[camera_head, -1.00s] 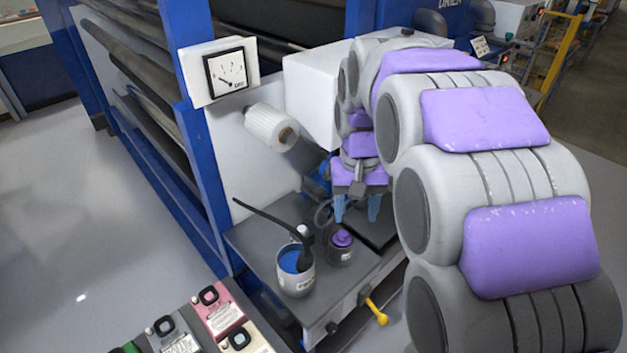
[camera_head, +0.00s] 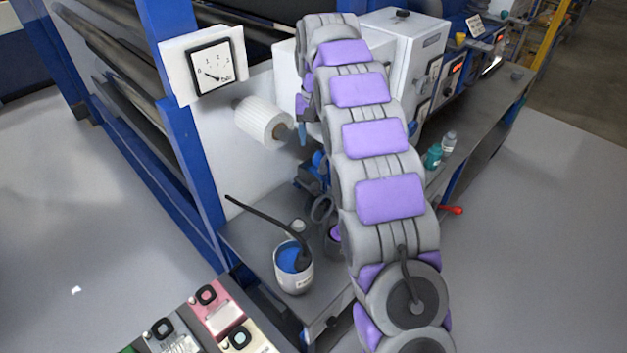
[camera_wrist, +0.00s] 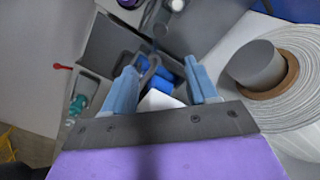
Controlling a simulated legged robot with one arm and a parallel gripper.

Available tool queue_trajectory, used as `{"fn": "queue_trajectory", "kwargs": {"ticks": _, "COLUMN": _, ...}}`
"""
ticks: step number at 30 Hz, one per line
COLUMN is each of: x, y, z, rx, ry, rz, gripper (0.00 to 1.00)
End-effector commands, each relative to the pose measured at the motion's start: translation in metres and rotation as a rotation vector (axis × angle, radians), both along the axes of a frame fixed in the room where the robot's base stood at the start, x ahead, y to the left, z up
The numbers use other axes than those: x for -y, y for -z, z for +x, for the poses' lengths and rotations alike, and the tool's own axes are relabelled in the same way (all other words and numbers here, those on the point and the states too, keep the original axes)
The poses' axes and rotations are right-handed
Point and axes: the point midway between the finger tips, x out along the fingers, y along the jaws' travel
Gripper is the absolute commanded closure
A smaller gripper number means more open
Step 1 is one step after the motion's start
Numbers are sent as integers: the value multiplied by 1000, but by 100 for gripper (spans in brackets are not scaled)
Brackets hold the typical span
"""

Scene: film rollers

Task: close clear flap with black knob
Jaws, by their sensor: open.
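I cannot make out a clear flap or a black knob for certain in either view. My gripper is at the far end of my arm in the head view, partly hidden by it; one blue finger (camera_head: 303,133) shows just right of the white film roll (camera_head: 263,122). In the wrist view my gripper (camera_wrist: 163,72) has its two blue fingers spread apart with nothing held between them. The film roll (camera_wrist: 290,85) is large and close at the right there. Blue parts (camera_wrist: 174,76) and a small white piece (camera_wrist: 158,102) lie beyond the fingers.
A gauge (camera_head: 213,75) is on the machine's left side. A blue paint pot (camera_head: 293,272) with a dark stick and a purple-lidded jar (camera_head: 333,235) stand on the grey bench (camera_head: 252,238). A teal bottle (camera_head: 433,157) and red handle (camera_head: 452,210) are at the right.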

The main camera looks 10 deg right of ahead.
Motion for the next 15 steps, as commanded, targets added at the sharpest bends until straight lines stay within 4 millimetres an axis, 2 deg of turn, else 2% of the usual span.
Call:
{"fn": "queue_trajectory", "kwargs": {"ticks": 5, "x": -1, "y": 19, "z": 0, "rx": 1, "ry": 0, "rz": -1, "gripper": 42}}
{"fn": "queue_trajectory", "kwargs": {"ticks": 15, "x": -1, "y": 86, "z": -1, "rx": -2, "ry": -1, "rz": -2, "gripper": 42}}
